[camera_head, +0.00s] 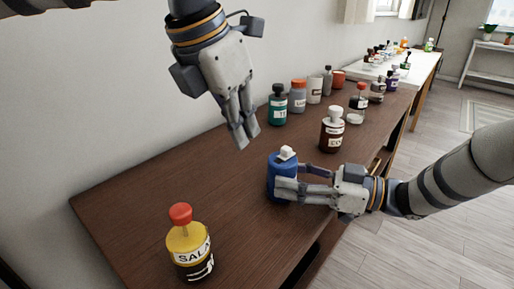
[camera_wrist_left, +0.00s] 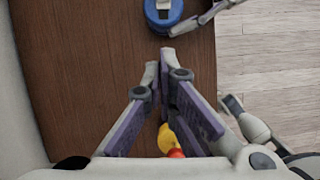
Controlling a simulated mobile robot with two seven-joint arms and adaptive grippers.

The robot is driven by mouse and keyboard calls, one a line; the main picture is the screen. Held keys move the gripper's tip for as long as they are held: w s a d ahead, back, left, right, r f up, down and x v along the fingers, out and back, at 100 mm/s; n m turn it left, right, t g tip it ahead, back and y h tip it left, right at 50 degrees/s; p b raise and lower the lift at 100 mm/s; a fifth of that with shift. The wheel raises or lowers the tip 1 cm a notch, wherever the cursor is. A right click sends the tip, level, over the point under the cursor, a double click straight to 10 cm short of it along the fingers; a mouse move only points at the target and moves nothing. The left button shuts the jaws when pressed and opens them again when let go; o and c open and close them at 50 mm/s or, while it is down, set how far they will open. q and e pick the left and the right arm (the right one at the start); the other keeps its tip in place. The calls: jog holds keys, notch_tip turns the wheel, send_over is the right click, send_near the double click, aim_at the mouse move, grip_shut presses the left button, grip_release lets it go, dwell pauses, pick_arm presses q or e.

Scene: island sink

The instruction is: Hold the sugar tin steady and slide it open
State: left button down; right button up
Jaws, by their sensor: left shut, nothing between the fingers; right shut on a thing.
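In the left wrist view the tin (camera_wrist_left: 163,16) is at the top edge, beyond my left gripper's fingertips (camera_wrist_left: 160,65).
A teal tin (camera_head: 278,105) and several other containers line the wall side.

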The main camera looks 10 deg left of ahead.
pick_arm(q)
jog(key=v, duration=0.2)
jog(key=shift+r, duration=0.25)
pick_arm(e)
jog(key=o, duration=1.3)
